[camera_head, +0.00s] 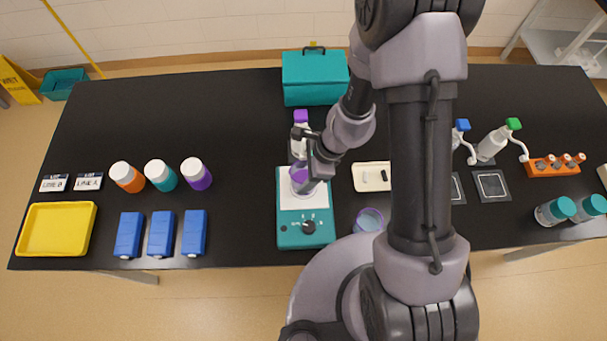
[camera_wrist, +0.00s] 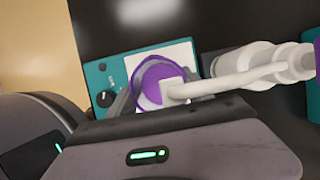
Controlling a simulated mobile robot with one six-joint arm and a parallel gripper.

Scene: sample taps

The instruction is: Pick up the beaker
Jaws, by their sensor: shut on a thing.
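A clear beaker with purple contents (camera_head: 299,181) is at the white top of the teal hotplate (camera_head: 291,236). My gripper (camera_head: 305,166) reaches it from above right and is shut on it. In the wrist view the beaker (camera_wrist: 150,86) shows its round rim between my fingers, with a white spout (camera_wrist: 205,86) across its opening. I cannot tell whether its base touches the plate. The white tap bottle with the purple cap (camera_head: 301,118) stands just behind, partly hidden by my gripper.
A second clear vessel (camera_head: 369,219) stands right of the hotplate, partly hidden by my arm. A small cream tray (camera_head: 358,186) and a teal box (camera_head: 313,88) are nearby. Capped bottles (camera_head: 161,175) and blue blocks (camera_head: 160,233) stand left. The back left of the black table is clear.

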